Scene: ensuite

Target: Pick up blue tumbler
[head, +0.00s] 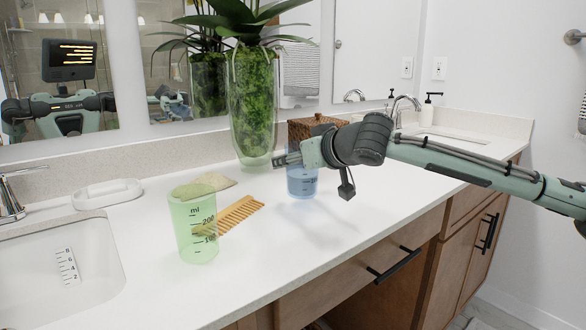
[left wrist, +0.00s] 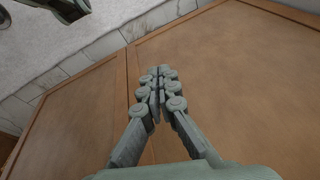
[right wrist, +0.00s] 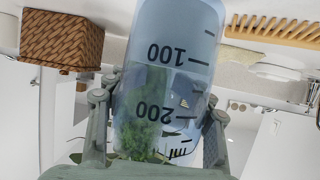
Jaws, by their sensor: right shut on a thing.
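The blue tumbler (head: 302,184) is a see-through cup with dark volume marks, upright by the tall plant vase in the head view. My right gripper (head: 290,160) is at its upper part. In the right wrist view the tumbler (right wrist: 168,75) is between the two fingers of my right gripper (right wrist: 160,100), which are shut on it from both sides. I cannot tell whether its base touches the counter. My left gripper (left wrist: 158,78) shows only in the left wrist view, its fingertips together and empty, in front of brown wood panels.
A soap dish (head: 108,194) and a sink (head: 50,265) are at left. The front counter middle is clear.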

